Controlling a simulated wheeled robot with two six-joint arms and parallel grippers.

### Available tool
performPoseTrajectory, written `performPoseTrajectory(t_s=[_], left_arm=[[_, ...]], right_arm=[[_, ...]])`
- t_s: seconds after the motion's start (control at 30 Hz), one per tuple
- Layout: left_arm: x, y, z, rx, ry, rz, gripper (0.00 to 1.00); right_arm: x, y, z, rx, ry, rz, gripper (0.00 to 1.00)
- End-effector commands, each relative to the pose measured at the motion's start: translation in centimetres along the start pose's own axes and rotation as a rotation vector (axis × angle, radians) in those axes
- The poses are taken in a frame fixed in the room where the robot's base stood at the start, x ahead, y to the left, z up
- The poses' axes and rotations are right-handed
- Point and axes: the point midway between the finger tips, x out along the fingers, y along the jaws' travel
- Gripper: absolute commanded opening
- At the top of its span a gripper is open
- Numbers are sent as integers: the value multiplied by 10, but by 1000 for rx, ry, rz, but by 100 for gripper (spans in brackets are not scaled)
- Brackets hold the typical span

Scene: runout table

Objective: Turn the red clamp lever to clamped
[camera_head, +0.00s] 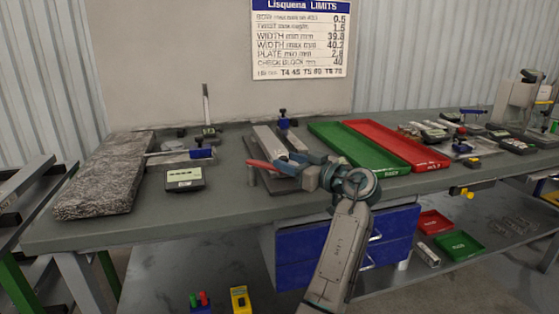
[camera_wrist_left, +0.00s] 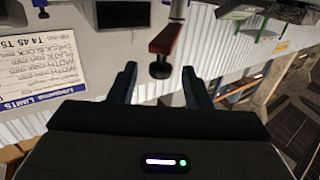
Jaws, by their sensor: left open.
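The red clamp lever (camera_head: 264,168) sticks out to the left of a small fixture (camera_head: 270,142) on the grey bench. My left gripper (camera_head: 290,163) is open, just right of the lever's red arm in the head view. In the left wrist view the red lever (camera_wrist_left: 167,38) points down toward the gripper, and its dark end lies between the two spread fingers of my left gripper (camera_wrist_left: 160,72). I see no finger closed on it, and contact is hard to tell. My right gripper is in neither view.
A green tray (camera_head: 350,150) and a red tray (camera_head: 395,143) lie right of the fixture. A granite block (camera_head: 105,178) and a small display box (camera_head: 185,179) are on the left. The bench front (camera_head: 130,229) is clear. A limits sign (camera_head: 300,40) hangs behind.

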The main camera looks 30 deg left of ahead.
Motion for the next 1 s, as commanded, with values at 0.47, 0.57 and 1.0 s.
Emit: performPoseTrajectory(t_s=[0.47,0.57,1.0], left_arm=[[-61,0,1,2,0,-1,44],[-61,0,1,2,0,-2,44],[-29,-3,8,333,27,71,0]], right_arm=[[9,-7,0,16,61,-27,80],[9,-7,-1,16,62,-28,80],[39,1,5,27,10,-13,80]])
